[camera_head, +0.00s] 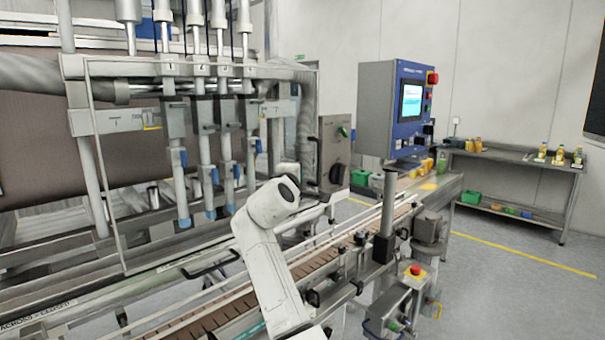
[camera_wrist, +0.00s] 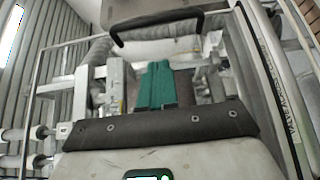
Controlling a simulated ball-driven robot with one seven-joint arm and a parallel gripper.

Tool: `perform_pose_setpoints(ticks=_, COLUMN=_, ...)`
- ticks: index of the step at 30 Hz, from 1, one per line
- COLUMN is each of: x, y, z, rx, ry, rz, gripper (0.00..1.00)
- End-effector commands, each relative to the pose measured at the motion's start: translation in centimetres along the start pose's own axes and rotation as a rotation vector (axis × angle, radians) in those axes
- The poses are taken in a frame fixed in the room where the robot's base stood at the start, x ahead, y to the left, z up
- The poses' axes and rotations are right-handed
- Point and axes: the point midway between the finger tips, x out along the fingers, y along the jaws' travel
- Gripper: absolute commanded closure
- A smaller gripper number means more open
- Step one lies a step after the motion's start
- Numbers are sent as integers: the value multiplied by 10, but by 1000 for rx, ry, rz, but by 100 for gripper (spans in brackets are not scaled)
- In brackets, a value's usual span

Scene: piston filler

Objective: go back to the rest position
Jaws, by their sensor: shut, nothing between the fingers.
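My gripper (camera_wrist: 157,82) shows in the wrist view as two teal fingers side by side, shut with nothing between them. They point up the picture toward blurred grey machine parts, and no contact shows. In the head view my white arm (camera_head: 268,235) rises from the bottom middle, in front of the conveyor. My gripper cannot be made out in that view.
The piston filler (camera_head: 190,130) with its upright nozzles fills the left. A conveyor (camera_head: 330,250) runs beside my arm. A blue control panel (camera_head: 393,105) and a red stop button (camera_head: 415,270) stand to the right. A black handle (camera_wrist: 155,25) shows in the wrist view. Open floor (camera_head: 520,285) lies right.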

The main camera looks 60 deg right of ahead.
Motion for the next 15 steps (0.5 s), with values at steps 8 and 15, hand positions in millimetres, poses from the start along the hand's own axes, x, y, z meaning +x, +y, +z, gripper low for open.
perform_pose_setpoints(ticks=8, x=-45, y=-2, z=-2, rx=0, ry=3, rz=1, gripper=100)
perform_pose_setpoints(ticks=15, x=-56, y=-1, z=-2, rx=-1, ry=3, rz=-1, gripper=100)
